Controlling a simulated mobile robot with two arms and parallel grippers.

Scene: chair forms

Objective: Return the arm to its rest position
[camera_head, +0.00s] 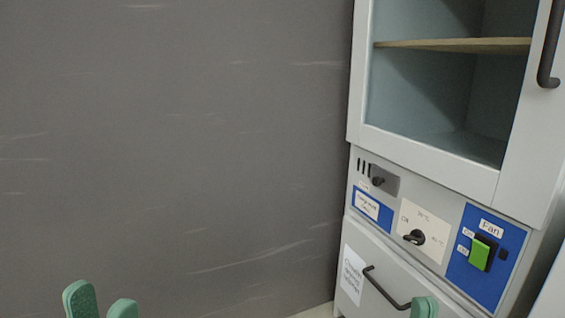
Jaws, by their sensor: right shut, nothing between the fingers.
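My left gripper (101,306) shows at the bottom left as two green fingertips with a gap between them. It is open and empty, with the grey wall behind it. My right gripper (424,307) shows at the bottom right as green fingertips close together. It is shut and empty, in front of the cabinet's lower panel, beside the right end of the black lower handle (385,291). I cannot tell whether it touches the handle. The arms themselves are below the frame.
A pale cabinet (430,170) stands at the right, with a glass door and a shelf (455,45) inside. Its control strip has a black knob (414,237) and a green fan switch (480,255). The grey wall (170,150) at the left is bare.

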